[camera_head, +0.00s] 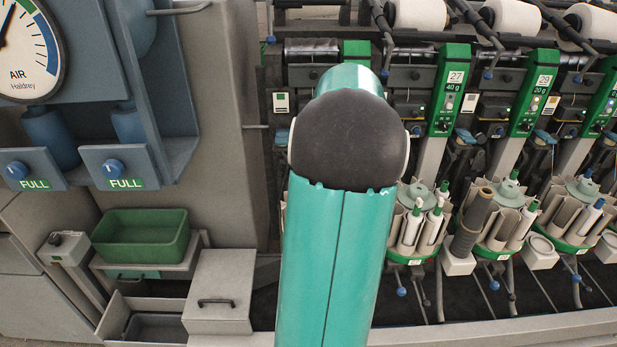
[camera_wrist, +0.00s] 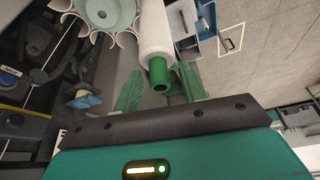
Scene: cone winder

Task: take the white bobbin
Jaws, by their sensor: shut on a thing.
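The white bobbin (camera_wrist: 154,32) is in the upper middle of the wrist view, with its green end (camera_wrist: 158,74) toward me. My gripper (camera_wrist: 160,76) has its two green fingers on either side of that green end and is shut on the bobbin. The bobbin's far end runs out of the top of the picture, beside a round holder with open tubes (camera_wrist: 104,12). In the head view my arm covers the middle, and neither my gripper nor the held bobbin can be made out.
Several winding units with round magazines (camera_head: 507,212) of tubes and bobbins stand on the right in the head view. A green tray (camera_head: 142,240) and a grey lidded box (camera_head: 220,290) are at the lower left. The wrist view shows open floor (camera_wrist: 270,50) at right.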

